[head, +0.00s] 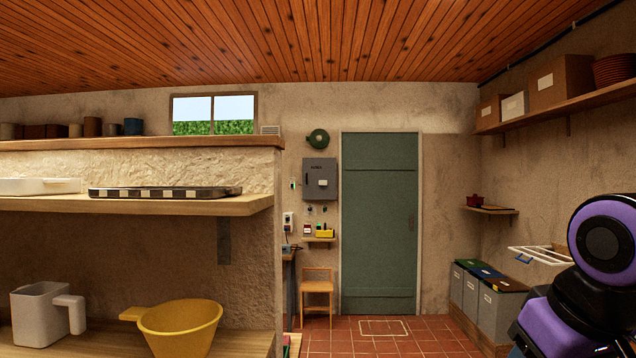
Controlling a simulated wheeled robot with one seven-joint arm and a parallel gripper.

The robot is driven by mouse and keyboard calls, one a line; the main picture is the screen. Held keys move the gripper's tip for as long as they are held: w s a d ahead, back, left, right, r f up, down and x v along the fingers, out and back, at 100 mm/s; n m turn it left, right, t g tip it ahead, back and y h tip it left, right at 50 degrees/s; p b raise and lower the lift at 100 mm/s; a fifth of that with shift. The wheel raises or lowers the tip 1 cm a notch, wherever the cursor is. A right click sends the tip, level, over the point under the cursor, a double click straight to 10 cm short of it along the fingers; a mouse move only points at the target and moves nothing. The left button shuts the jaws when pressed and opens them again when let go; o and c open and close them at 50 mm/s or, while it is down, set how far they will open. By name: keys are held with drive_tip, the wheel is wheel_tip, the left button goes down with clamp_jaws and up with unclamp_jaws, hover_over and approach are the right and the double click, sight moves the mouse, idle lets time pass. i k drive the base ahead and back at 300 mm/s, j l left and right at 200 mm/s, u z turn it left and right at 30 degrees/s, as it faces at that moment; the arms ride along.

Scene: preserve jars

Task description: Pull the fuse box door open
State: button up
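The fuse box (320,179) is a grey box on the far wall, just left of the green door. Its door looks closed, with a small pale label or latch on the front. It is small and far off in the head view. Part of my arm (600,240), purple and black, shows at the right edge. My gripper is not in the picture, so I cannot see its fingers. Nothing of mine is near the fuse box.
Shelves on the left hold a yellow bowl (181,326), a white jug (40,310) and a dark tray (165,193). A wooden chair (317,287) stands below the fuse box. Grey bins (497,312) line the right wall. Tiled floor (385,343) is open before the green door (380,225).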

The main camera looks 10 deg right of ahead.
sight(319, 174)
drive_tip(key=i+l, duration=0.3)
drive_tip(key=l, duration=0.2)
drive_tip(key=i+l+z, duration=0.15)
drive_tip(key=i+l, duration=0.15)
drive_tip(key=l, duration=0.15)
drive_tip(key=i+l+z, duration=0.1)
drive_tip(key=i, duration=0.45)
drive_tip(key=i+l, duration=0.2)
drive_tip(key=i, duration=0.4)
drive_tip(key=i+l+z, duration=0.15)
drive_tip(key=i, duration=1.3)
drive_tip(key=i+u, duration=0.15)
drive_tip(key=i, duration=0.7)
drive_tip(key=i+u, duration=0.15)
drive_tip(key=i, duration=0.45)
drive_tip(key=i+u, duration=0.15)
drive_tip(key=i, duration=0.4)
drive_tip(key=i+l+u, duration=0.2)
drive_tip(key=i, duration=0.4)
